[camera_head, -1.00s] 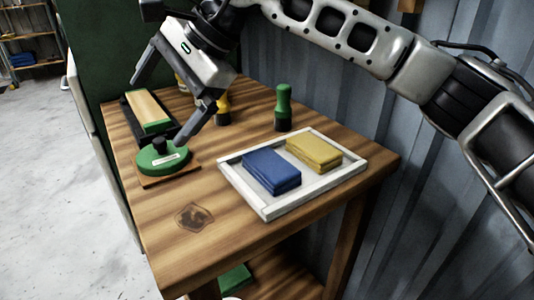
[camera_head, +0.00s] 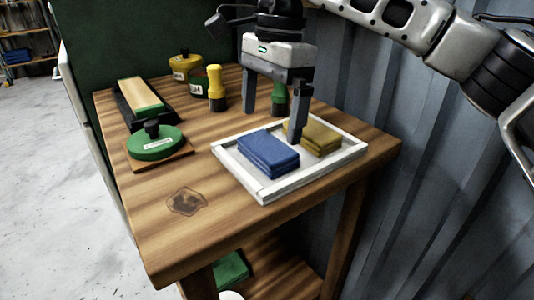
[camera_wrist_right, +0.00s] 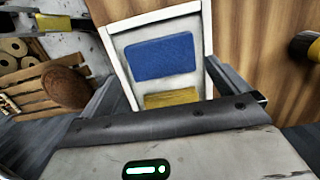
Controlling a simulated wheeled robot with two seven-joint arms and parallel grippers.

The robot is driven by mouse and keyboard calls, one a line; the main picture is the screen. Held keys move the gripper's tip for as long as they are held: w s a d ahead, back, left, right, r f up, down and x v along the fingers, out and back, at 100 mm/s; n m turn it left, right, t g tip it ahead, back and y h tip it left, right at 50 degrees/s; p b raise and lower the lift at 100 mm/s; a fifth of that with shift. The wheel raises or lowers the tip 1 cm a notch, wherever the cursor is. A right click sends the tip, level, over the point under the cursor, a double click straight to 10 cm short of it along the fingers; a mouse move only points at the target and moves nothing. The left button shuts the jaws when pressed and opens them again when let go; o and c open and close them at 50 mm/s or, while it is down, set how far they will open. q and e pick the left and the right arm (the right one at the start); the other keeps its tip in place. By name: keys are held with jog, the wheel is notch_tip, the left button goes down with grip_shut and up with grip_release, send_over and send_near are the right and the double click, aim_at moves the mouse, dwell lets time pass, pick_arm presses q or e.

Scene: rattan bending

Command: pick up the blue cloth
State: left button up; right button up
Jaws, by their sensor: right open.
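The blue cloth (camera_head: 268,153) is a folded stack in the left half of a white tray (camera_head: 264,193) on the wooden table. It also shows in the right wrist view (camera_wrist_right: 160,56). A folded yellow cloth (camera_head: 320,138) lies beside it, partly hidden by a finger in the head view. My right gripper (camera_head: 271,125) is open and empty, pointing down above the back part of the tray. Its fingers are spread wide, and no cloth is between them. My left gripper is not in view.
A green round tool (camera_head: 155,142) and a sanding block (camera_head: 140,97) stand at the table's left. A yellow-handled brush (camera_head: 216,90), a green-handled brush (camera_head: 280,98) and jars (camera_head: 186,66) stand behind. The front of the table (camera_head: 200,235) is clear. A corrugated wall (camera_head: 430,190) is at right.

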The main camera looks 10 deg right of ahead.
aim_at(267, 145)
jog(key=f, duration=0.2)
jog(key=f+b, duration=0.1)
jog(key=f, duration=0.2)
jog(key=shift+s+a, duration=0.1)
jog(key=shift+a, duration=0.1)
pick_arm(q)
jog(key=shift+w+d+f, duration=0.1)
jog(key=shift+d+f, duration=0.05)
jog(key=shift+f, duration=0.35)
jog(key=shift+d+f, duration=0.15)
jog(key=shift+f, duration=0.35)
pick_arm(e)
jog(key=c, duration=0.6)
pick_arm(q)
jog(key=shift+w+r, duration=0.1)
pick_arm(e)
jog(key=shift+r, duration=0.15)
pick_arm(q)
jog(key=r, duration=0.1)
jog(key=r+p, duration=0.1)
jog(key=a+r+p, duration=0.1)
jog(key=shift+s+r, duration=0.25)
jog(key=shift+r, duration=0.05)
pick_arm(e)
notch_tip(267, 145, up, 10)
jog(key=shift+o, duration=0.4)
jog(key=shift+f, duration=0.2)
